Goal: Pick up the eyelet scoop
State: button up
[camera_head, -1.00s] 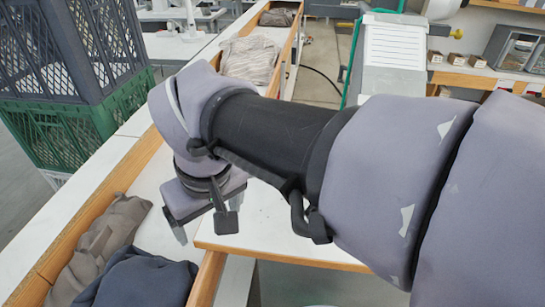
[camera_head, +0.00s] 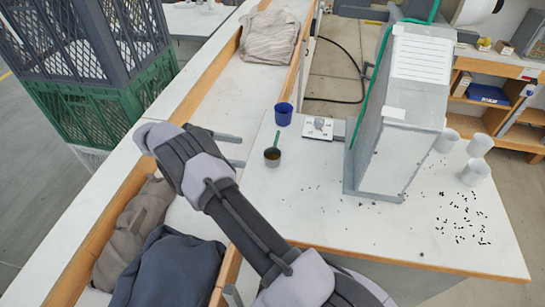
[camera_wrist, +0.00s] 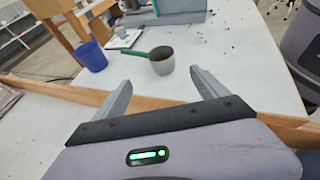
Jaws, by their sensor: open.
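The eyelet scoop (camera_head: 272,158) is a small grey cup with dark-brown contents and a green handle. It stands upright on the white table, left of the press. In the wrist view the scoop (camera_wrist: 162,67) is just beyond the fingertips, between their lines, with its handle pointing left. My gripper (camera_head: 240,150) is open and empty, to the left of the scoop and apart from it. Its two fingers also show in the wrist view (camera_wrist: 160,80), with a clear gap between them.
A blue cup (camera_head: 284,114) and a small white control box (camera_head: 318,128) stand close behind the scoop. The grey press (camera_head: 395,150) is to its right. White cups (camera_head: 478,146) and scattered dark eyelets (camera_head: 462,220) lie further right. A wood-edged trough holds folded cloths (camera_head: 170,270).

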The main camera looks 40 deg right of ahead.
jog(key=b, duration=0.2)
send_near(274, 156)
jog(key=s+d, duration=0.2)
jog(key=s, duration=0.1)
jog(key=shift+d+f, duration=0.1)
jog(key=shift+d, duration=0.1)
jog(key=b+x, duration=0.3)
jog(key=x, duration=0.2)
jog(key=shift+s+d, duration=0.2)
jog(key=shift+d, duration=0.15)
jog(key=shift+r, duration=0.2)
jog(key=c, duration=1.6)
